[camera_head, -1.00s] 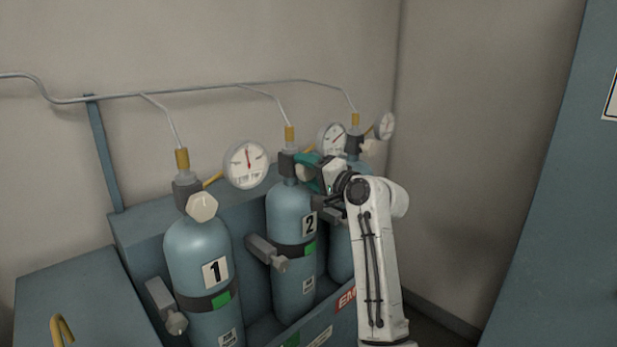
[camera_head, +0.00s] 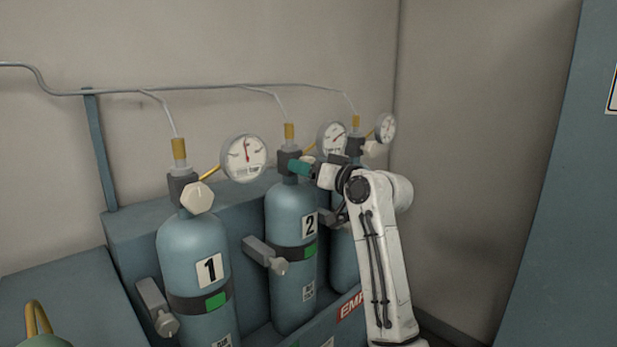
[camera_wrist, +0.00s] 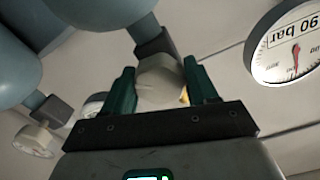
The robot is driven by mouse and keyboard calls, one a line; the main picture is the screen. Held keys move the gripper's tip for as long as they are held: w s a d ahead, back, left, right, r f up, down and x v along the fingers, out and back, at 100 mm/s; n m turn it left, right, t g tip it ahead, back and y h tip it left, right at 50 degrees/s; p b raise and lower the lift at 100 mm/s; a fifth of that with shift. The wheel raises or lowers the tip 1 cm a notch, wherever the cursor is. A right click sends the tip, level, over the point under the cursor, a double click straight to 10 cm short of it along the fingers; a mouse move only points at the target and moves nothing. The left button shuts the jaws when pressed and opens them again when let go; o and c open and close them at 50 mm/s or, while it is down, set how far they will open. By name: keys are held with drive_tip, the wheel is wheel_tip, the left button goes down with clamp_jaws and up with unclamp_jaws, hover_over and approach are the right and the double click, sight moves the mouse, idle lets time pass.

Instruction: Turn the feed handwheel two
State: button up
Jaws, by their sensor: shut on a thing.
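The cylinder marked 2 (camera_head: 291,240) stands upright in the middle of the rack, a blue-grey bottle with a dark valve block (camera_head: 289,161) on top. Its pale faceted handwheel (camera_wrist: 160,80) sits between the two green fingers of my gripper (camera_wrist: 162,88) in the wrist view, and the gripper is shut on it. In the head view my gripper (camera_head: 303,167) is at the valve of cylinder 2, and its fingers hide most of the handwheel. A round gauge (camera_wrist: 288,45) shows at the right of the wrist view.
Cylinder 1 (camera_head: 193,245) with its own pale handwheel (camera_head: 197,197) and gauge (camera_head: 243,158) stands to the left. A third cylinder (camera_head: 343,250) is partly behind my arm. A pipe (camera_head: 220,87) runs along the wall above. A blue cabinet (camera_head: 560,200) stands at the right.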

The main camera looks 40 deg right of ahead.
drive_tip(key=n+b, duration=0.1)
drive_tip(key=n, duration=0.1)
drive_tip(key=f+n+b, duration=0.1)
drive_tip(key=n, duration=0.1)
drive_tip(key=n+b, duration=0.2)
drive_tip(key=shift+w+f, duration=0.1)
drive_tip(key=shift+f, duration=0.15)
drive_tip(key=n+b, duration=0.3)
drive_tip(key=n, duration=0.3)
drive_tip(key=shift+d+n+b, duration=0.15)
drive_tip(key=shift+n+b, duration=0.15)
drive_tip(key=shift+n, duration=0.1)
drive_tip(key=n+b, duration=0.1)
drive_tip(key=n, duration=0.2)
drive_tip(key=n+b, duration=0.2)
drive_tip(key=n, duration=0.1)
drive_tip(key=shift+d+r, duration=0.15)
drive_tip(key=shift+r, duration=0.05)
drive_tip(key=n, duration=0.1)
drive_tip(key=n+b, duration=0.2)
drive_tip(key=n, duration=0.1)
drive_tip(key=shift+r, duration=0.25)
drive_tip(key=shift+d+r+n, duration=0.1)
drive_tip(key=shift+r+n, duration=0.05)
drive_tip(key=shift+n, duration=0.85)
drive_tip(key=shift+r, duration=0.1)
drive_tip(key=shift+r, duration=0.1)
